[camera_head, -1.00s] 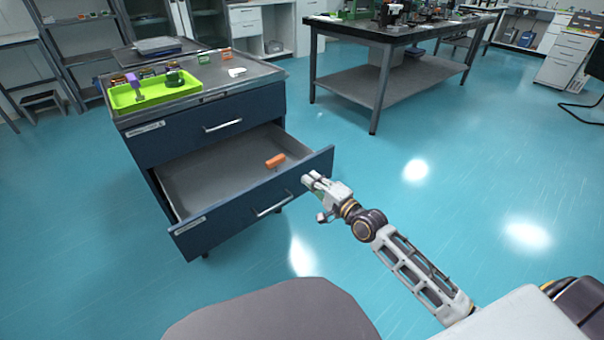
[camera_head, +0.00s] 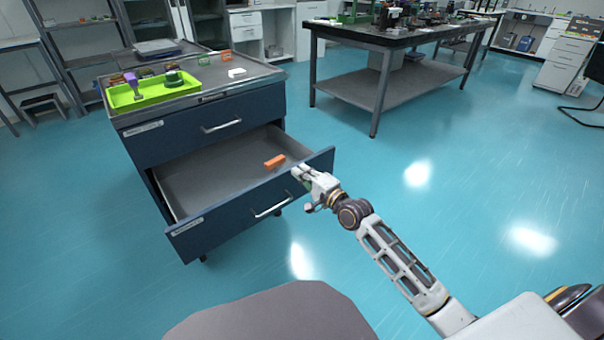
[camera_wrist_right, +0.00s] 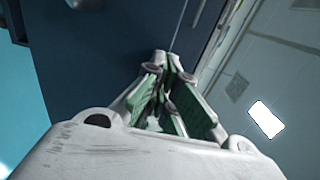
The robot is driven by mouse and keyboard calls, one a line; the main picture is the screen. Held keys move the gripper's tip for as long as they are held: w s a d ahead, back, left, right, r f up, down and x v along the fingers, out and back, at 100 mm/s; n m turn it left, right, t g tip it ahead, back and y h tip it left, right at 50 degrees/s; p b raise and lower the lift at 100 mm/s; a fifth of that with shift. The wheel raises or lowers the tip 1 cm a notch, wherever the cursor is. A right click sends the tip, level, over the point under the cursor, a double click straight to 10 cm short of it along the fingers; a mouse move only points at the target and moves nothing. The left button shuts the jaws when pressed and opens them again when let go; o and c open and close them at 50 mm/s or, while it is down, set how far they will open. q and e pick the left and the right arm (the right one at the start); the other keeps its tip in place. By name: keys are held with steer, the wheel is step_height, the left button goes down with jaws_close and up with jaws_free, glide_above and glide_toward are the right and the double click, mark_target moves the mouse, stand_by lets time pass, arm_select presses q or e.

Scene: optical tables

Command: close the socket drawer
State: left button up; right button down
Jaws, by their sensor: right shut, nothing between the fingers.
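The socket drawer (camera_head: 235,214) is the lower drawer of a dark blue cabinet, and it stands pulled out. Its front carries a silver handle (camera_head: 271,206), and an orange object (camera_head: 275,161) lies inside on the grey drawer floor. My right gripper (camera_head: 299,174) is shut and empty at the right part of the drawer front, above and right of the handle. In the right wrist view the closed fingertips (camera_wrist_right: 167,56) are close to a dark blue panel; I cannot tell whether they touch it. My left gripper is not in view.
The upper drawer (camera_head: 205,125) is shut. On the cabinet top is a green tray (camera_head: 155,98) with items, beside a white object (camera_head: 237,72). A black-topped table (camera_head: 385,38) stands behind to the right. The turquoise floor right of the drawer is clear.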

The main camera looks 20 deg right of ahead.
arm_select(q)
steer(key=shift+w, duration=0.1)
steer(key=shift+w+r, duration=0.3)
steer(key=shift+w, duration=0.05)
arm_select(e)
steer(key=shift+w, duration=0.1)
